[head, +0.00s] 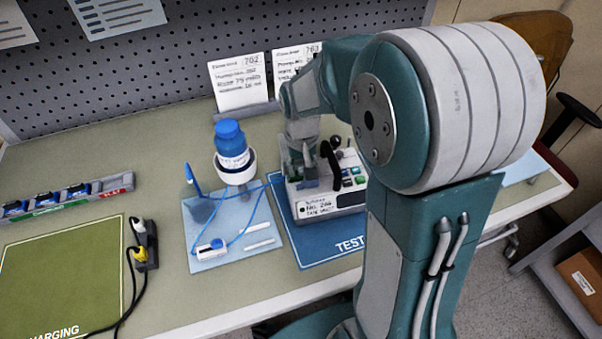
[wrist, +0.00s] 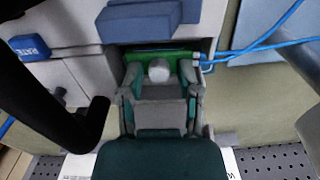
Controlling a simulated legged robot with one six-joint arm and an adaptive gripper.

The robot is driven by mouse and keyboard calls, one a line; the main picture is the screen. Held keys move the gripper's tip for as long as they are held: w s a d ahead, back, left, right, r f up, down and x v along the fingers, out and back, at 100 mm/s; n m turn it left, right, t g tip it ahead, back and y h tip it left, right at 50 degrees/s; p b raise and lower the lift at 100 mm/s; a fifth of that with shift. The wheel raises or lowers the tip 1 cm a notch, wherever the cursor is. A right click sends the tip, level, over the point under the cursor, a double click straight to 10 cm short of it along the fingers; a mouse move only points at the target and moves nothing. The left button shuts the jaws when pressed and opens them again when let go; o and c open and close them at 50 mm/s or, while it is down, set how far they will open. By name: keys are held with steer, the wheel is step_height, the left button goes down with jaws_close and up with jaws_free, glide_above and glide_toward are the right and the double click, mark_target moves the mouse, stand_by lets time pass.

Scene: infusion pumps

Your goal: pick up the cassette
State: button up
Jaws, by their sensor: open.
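My gripper (head: 309,178) is at the slot side of the white infusion pump (head: 328,205), which stands on the dark blue TEST mat. In the wrist view my gripper (wrist: 160,88) is open, with a finger on each side of a pale round knob. A green piece (wrist: 158,57) lies behind the knob, at the pump's opening. A blue tube (wrist: 262,46) reaches a white fitting beside it. This green piece looks like the cassette, but it is mostly hidden and I cannot be sure. Contact with the fingers cannot be told.
A black lever (wrist: 95,122) stands close beside my gripper. Sign cards (head: 238,83) stand behind. A green CHARGING mat (head: 60,275) is bare at left.

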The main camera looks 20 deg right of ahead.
jaws_close()
stand_by(0.3)
